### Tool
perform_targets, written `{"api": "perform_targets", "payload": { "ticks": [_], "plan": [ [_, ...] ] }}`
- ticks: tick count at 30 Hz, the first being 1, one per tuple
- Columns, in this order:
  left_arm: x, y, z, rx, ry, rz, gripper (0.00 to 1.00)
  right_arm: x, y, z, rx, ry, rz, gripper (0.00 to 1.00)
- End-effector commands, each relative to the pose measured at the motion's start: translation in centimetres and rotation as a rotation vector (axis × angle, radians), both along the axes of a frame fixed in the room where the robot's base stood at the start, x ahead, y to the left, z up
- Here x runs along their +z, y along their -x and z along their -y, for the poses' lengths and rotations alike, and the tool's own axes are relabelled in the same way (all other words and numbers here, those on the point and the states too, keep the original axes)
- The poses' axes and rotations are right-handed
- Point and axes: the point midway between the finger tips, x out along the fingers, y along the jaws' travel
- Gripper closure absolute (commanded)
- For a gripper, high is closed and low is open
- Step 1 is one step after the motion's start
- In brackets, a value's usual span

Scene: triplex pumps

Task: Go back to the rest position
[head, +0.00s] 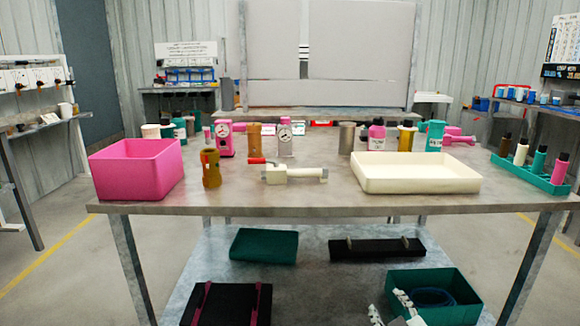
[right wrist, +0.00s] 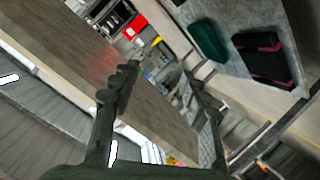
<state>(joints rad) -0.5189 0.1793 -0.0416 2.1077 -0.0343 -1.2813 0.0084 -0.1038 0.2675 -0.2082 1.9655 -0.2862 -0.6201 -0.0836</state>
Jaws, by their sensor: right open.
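My right gripper (head: 389,304) shows at the bottom of the head view, right of centre, in front of the lower shelf and below the tabletop. Its two pale fingers are apart and nothing is between them. In the right wrist view the dark fingers of the right gripper (right wrist: 163,88) are spread wide and empty, with the tilted table and shelf beyond. My left gripper is not in view. The worktable (head: 330,204) stands in front of me, with a pink bin (head: 137,172), a cream tray (head: 420,186) and a white valve-like part (head: 292,174) on it.
A green bottle rack (head: 530,175) is at the table's right end. Brown, pink and silver parts stand along the back. The lower shelf (head: 315,285) holds a teal crate (head: 455,314), a green case (head: 264,246) and dark cases. The tabletop's front middle is clear.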

Motion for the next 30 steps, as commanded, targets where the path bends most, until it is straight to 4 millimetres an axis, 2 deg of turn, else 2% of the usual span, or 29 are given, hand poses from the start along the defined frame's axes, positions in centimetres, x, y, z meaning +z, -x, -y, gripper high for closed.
{"api": "perform_targets", "payload": {
  "ticks": [1, 3, 5, 6, 10, 12, 15, 18, 20, 30],
  "plan": [
    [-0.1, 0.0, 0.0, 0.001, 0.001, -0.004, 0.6, -3.3, 2.3, 1.0, -0.048, -0.036, -0.106, 0.55],
    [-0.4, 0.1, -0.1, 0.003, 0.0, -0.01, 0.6, -7.4, 5.7, 2.3, -0.114, -0.081, -0.246, 0.55],
    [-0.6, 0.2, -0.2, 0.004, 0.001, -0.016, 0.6, -10.5, 8.9, 3.2, -0.169, -0.118, -0.363, 0.55],
    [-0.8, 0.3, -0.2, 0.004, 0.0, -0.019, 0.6, -12.5, 11.1, 3.8, -0.204, -0.139, -0.44, 0.55],
    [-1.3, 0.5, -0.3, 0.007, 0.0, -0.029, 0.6, -17.4, 18.5, 4.9, -0.308, -0.201, -0.667, 0.55],
    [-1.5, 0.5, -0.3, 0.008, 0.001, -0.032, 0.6, -19.1, 21.9, 5.2, -0.352, -0.222, -0.763, 0.55],
    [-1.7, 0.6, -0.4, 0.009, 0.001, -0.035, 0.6, -20.5, 25.5, 5.5, -0.397, -0.245, -0.863, 0.55],
    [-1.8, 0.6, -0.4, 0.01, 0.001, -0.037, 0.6, -21.2, 27.5, 5.6, -0.422, -0.257, -0.916, 0.55],
    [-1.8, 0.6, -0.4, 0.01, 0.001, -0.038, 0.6, -21.4, 28.0, 5.6, -0.428, -0.259, -0.929, 0.55],
    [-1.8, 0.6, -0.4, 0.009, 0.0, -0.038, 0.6, -21.4, 28.1, 5.6, -0.428, -0.259, -0.932, 0.55]
  ]
}}
